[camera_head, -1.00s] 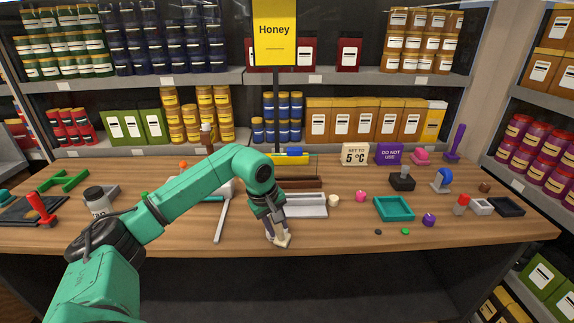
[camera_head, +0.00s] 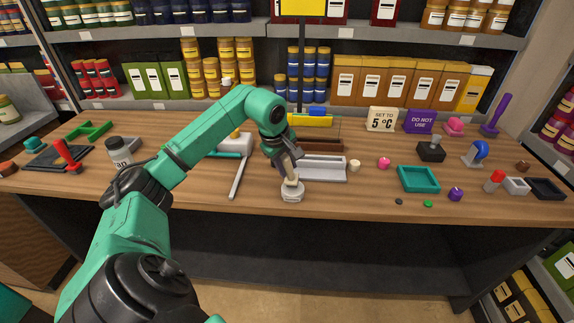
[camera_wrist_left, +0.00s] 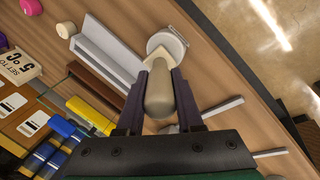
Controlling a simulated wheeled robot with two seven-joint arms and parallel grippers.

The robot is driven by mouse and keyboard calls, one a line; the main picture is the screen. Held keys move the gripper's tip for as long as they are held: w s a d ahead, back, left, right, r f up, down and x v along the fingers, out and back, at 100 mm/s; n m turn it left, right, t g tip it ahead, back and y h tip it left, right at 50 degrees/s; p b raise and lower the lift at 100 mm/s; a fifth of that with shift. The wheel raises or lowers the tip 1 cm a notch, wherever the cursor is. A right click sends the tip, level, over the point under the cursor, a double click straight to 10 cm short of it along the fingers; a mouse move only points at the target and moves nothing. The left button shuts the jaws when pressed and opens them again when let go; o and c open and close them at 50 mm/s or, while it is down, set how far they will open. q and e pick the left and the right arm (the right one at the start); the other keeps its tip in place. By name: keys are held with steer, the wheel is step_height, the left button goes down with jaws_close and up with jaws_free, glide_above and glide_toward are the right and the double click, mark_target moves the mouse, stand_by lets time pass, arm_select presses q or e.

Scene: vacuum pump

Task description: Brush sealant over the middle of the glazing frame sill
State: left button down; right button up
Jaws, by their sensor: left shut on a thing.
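My left gripper (camera_head: 290,163) is shut on the beige handle of a brush (camera_head: 290,182). The brush also shows in the left wrist view (camera_wrist_left: 160,88), between the dark fingers, with a flared cream part beyond them. Its far end meets a small white round pot (camera_head: 291,195) near the table's front edge; the pot also shows in the left wrist view (camera_wrist_left: 168,41). I cannot tell whether the bristles are inside it. The pale grey glazing frame sill (camera_head: 325,172) lies just right of and behind the brush. My right gripper is not in view.
A grey T-shaped tool (camera_head: 238,178) lies left of the brush. A brown bar (camera_head: 322,145) lies behind the sill. A cream cylinder (camera_head: 354,165), a pink piece (camera_head: 384,163) and a teal tray (camera_head: 418,179) stand to the right. The table front is fairly clear.

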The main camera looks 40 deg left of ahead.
arm_select(q)
steer(key=shift+s+r, duration=0.1)
steer(key=shift+r, duration=0.05)
stand_by(0.4)
steer(key=shift+f+b, duration=0.4)
steer(key=shift+f, duration=0.15)
stand_by(1.1)
step_height(320, 180, up, 7)
steer(key=p, duration=0.6)
steer(key=shift+p, duration=0.35)
